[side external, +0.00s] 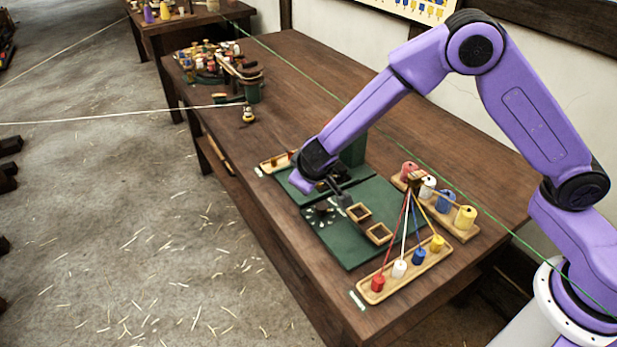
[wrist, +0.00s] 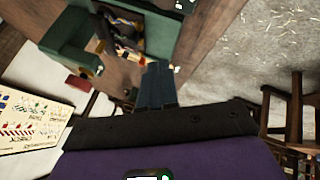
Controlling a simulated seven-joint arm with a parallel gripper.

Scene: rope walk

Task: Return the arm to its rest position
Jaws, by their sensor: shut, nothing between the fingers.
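My purple arm reaches from the right over the wooden table (side external: 300,75) in the side external view. My gripper (side external: 346,203) hangs at the arm's end over the green board (side external: 350,252), close to two small square wooden frames (side external: 379,233). Its dark fingers are together with nothing held between them. I cannot tell the exact gap between the fingertips and the board or frames. In the wrist view my gripper (wrist: 157,82) shows as two dark fingers side by side, shut and empty.
A wooden tray (side external: 395,290) with red, white, blue and yellow pieces on cords lies at the front right. A spool rack (side external: 465,235) stands behind it. A green block (side external: 353,152) is beside my wrist. A green line crosses above the table. The table's middle is clear.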

